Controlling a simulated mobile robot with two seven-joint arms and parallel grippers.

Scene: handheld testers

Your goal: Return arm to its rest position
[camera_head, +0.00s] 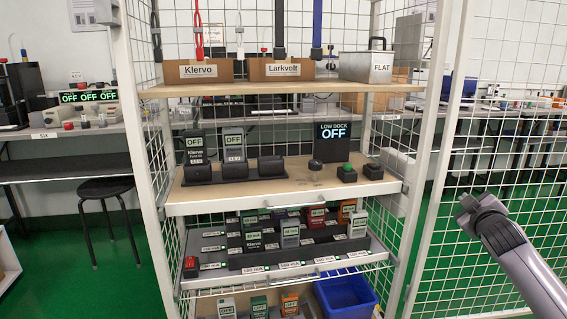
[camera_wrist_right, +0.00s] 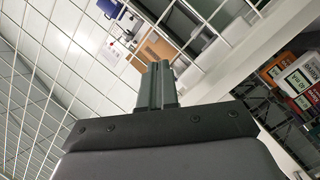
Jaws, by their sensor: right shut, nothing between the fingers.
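My right gripper (camera_head: 463,203) is to the right of the shelf rack, in front of the wire mesh panel, with its arm coming in from the lower right. It is apart from the rack and holds nothing. In the right wrist view the two fingers (camera_wrist_right: 158,86) are together, with mesh behind them. My left gripper is in neither view.
A wire rack (camera_head: 290,194) holds handheld testers on a middle shelf, beside a LOW DOCK display (camera_head: 335,132), and more in a tray below. A blue bin (camera_head: 345,297) is at the bottom. A mesh panel (camera_head: 520,150) stands at right. A black stool (camera_head: 106,187) stands at left.

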